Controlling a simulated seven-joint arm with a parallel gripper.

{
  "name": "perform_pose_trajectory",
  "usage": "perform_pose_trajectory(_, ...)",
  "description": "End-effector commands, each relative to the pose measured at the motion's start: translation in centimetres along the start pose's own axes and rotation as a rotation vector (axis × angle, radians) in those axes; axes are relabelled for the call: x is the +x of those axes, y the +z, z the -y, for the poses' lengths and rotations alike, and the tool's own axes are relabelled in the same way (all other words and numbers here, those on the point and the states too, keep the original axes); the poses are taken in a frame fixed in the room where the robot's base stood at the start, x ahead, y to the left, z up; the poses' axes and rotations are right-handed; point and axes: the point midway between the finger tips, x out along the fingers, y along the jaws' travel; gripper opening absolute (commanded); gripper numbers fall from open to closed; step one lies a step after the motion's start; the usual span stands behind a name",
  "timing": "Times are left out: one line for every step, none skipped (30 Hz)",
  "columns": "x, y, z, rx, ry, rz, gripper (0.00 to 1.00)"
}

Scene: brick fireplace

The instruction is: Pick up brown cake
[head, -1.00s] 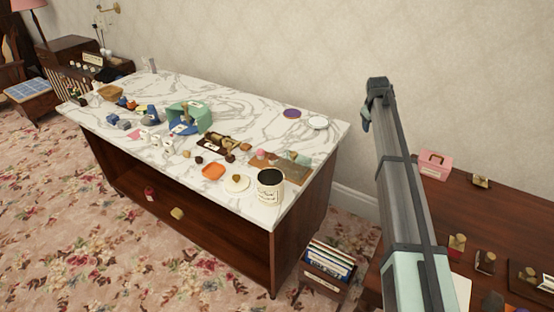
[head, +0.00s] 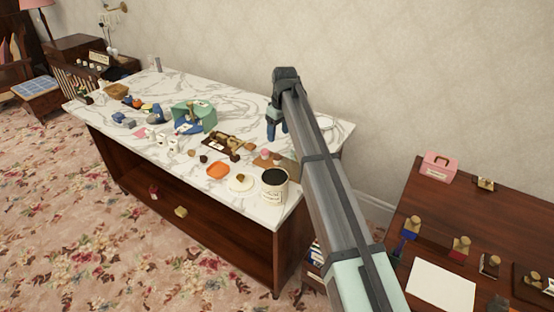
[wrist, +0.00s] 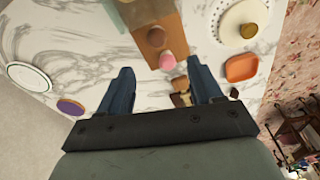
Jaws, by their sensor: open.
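Several small brown items could be the brown cake; I cannot tell which it is. In the wrist view, a round brown piece (wrist: 156,37) sits on a brown board beside a pink piece (wrist: 167,61). Another brown piece (wrist: 248,30) sits on a white round plate (wrist: 229,27). My gripper (wrist: 164,82) is open and empty above the marble counter. It also shows in the head view (head: 275,130), over the counter's right part.
An orange dish (head: 218,171) and a white canister (head: 274,186) stand near the counter's front edge. A green container (head: 194,117) stands further left. A purple disc (wrist: 71,107) and a white plate (wrist: 29,77) lie left in the wrist view. The marble (head: 175,90) at the back is largely clear.

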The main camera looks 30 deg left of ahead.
Motion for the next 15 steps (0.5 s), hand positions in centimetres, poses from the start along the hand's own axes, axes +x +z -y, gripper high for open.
perform_pose_trajectory(0.8, 0.1, 0.0, 0.0, -0.001, 0.002, 0.65)
perform_pose_trajectory(1.3, 0.1, 0.0, 0.0, -0.001, 0.003, 0.65)
perform_pose_trajectory(1.9, 0.1, 0.0, 0.0, -0.001, 0.003, 0.65)
perform_pose_trajectory(2.4, 0.1, 0.0, 0.0, -0.001, 0.002, 0.65)
perform_pose_trajectory(3.0, 0.1, 0.0, 0.001, 0.0, 0.002, 0.65)
perform_pose_trajectory(3.7, 0.1, 0.0, 0.001, 0.0, 0.002, 0.65)
perform_pose_trajectory(4.2, 0.1, 0.0, 0.001, -0.001, 0.003, 0.65)
perform_pose_trajectory(4.8, 0.1, 0.0, 0.001, -0.001, 0.003, 0.65)
perform_pose_trajectory(5.3, 0.1, -0.1, 0.001, 0.0, 0.002, 0.65)
perform_pose_trajectory(5.8, 0.1, -0.1, 0.001, 0.001, 0.001, 0.65)
perform_pose_trajectory(6.2, 0.1, -0.1, 0.001, 0.001, 0.001, 0.65)
perform_pose_trajectory(6.6, 0.1, -0.1, 0.001, 0.0, 0.002, 0.65)
perform_pose_trajectory(6.8, 0.1, -0.1, 0.001, 0.0, 0.002, 0.65)
perform_pose_trajectory(6.9, 0.1, -0.1, 0.001, 0.001, 0.001, 0.65)
perform_pose_trajectory(7.1, 0.1, -0.1, 0.001, 0.001, 0.001, 0.65)
